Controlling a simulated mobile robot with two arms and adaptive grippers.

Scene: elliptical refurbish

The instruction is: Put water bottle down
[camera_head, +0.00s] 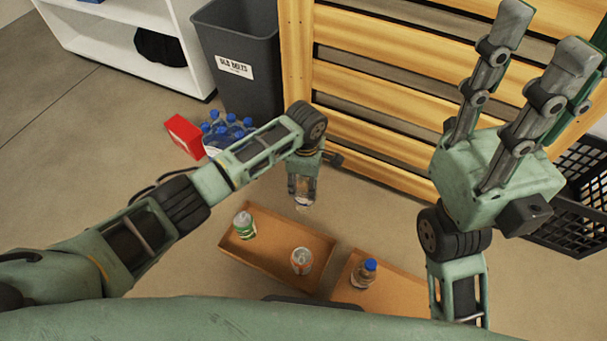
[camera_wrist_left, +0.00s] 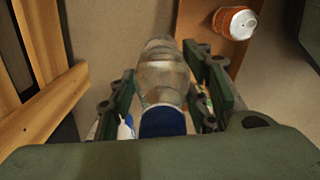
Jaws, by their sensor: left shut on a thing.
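A clear water bottle with a blue cap (camera_wrist_left: 162,80) is held between the fingers of my left gripper (camera_wrist_left: 165,100) in the left wrist view. In the head view my left gripper (camera_head: 302,185) points down beyond the far edge of the left cardboard tray (camera_head: 275,228), with a bit of the clear bottle (camera_head: 302,203) showing below its fingers. My right gripper (camera_head: 530,65) is raised at the right, fingers spread apart, with nothing between them.
The left tray holds a green can (camera_head: 244,225) and an orange can (camera_head: 301,261). The right tray (camera_head: 400,294) holds a blue-capped bottle (camera_head: 364,273). Several blue-capped bottles (camera_head: 225,130), a red box (camera_head: 184,136) and a grey bin (camera_head: 240,65) stand behind. Wooden slats (camera_head: 380,90) rise beyond.

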